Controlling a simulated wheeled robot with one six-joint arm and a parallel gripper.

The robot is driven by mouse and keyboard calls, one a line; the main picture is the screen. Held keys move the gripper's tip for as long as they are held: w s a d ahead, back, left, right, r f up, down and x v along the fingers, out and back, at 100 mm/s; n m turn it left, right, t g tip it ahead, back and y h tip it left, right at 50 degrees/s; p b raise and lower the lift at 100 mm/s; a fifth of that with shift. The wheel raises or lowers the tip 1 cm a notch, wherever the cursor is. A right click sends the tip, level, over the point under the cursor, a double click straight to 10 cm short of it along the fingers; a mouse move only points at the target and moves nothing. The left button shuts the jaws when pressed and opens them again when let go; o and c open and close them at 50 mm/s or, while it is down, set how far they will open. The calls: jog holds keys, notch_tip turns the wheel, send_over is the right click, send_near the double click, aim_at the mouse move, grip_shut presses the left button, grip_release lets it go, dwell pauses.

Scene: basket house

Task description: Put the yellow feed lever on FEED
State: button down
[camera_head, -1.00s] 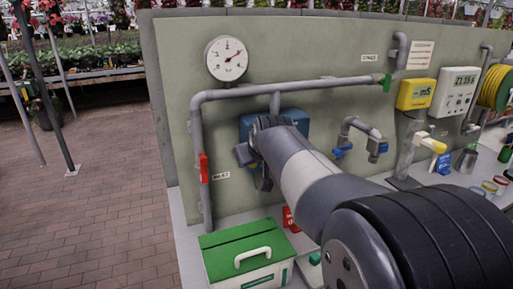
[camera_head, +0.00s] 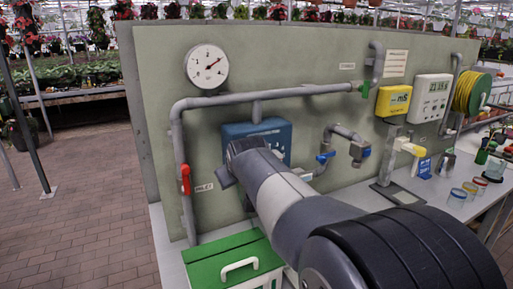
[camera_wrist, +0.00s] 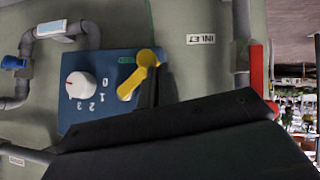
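The yellow feed lever (camera_wrist: 135,82) is on a blue box (camera_wrist: 100,70) on the panel, seen upside down in the wrist view. Its round end is beside a small green label, and its arm slants down-left there. The label's wording is unreadable. A white knob (camera_wrist: 78,85) with inverted numerals is to its left. My gripper (camera_wrist: 158,85) has its dark fingers close together, right beside the lever and overlapping its edge in view. Whether they touch it I cannot tell. In the head view the blue box (camera_head: 272,132) is partly behind my arm, and the lever is hidden.
Grey pipes (camera_head: 270,93) run around the box. A red-handled valve (camera_head: 185,179) is at left by the INLET label, also in the wrist view (camera_wrist: 257,75). A green-lidded box (camera_head: 215,262) stands below. A yellow meter (camera_head: 393,101) and blue-handled taps are at right.

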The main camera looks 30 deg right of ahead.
jog(key=shift+d, duration=0.25)
dwell(0.4)
